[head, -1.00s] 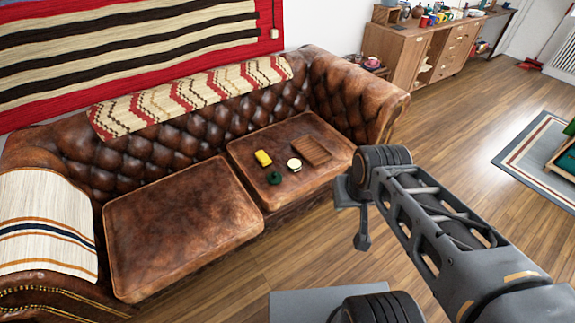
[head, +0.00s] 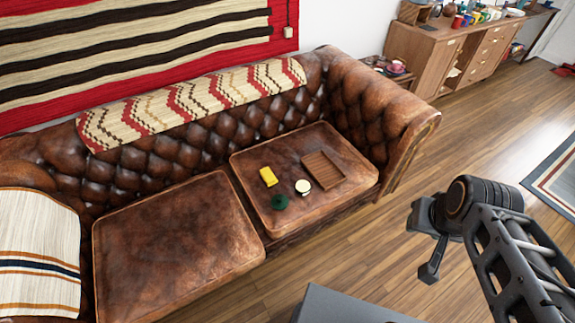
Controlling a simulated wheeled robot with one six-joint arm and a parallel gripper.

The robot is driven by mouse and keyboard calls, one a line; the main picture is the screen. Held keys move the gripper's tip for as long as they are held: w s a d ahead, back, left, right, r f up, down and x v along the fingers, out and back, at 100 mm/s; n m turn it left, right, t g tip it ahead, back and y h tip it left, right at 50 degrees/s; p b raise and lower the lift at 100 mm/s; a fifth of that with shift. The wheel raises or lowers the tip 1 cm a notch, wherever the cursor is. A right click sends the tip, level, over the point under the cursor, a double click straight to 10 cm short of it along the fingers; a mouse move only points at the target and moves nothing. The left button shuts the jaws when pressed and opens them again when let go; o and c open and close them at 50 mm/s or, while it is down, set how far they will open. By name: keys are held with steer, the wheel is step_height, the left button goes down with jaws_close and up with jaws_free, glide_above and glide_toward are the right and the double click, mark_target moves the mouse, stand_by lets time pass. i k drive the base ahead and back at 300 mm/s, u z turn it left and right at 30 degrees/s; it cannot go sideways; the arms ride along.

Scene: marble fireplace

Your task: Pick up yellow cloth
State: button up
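The yellow cloth (head: 268,177) is a small folded piece lying on the right seat cushion (head: 255,208) of a brown leather sofa. It lies left of a small round cream-topped object and behind a dark green one. My gripper (head: 428,252) is at the lower right, over the floor in the picture, in front of and right of the sofa. It is well apart from the cloth. Its fingers are small and seen from an angle, so I cannot tell whether it is open or shut.
A dark green object (head: 280,202), a cream-topped round object (head: 303,187) and a brown wooden tray (head: 324,170) share the cushion. The sofa's right arm (head: 385,110) rises beside them. A wooden cabinet (head: 440,62) with several mugs stands behind.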

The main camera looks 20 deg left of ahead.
mark_target(271, 180)
steer(key=u, duration=0.2)
steer(key=i, duration=0.75)
steer(key=u, duration=1.05)
steer(key=i, duration=0.35)
steer(key=u, duration=0.4)
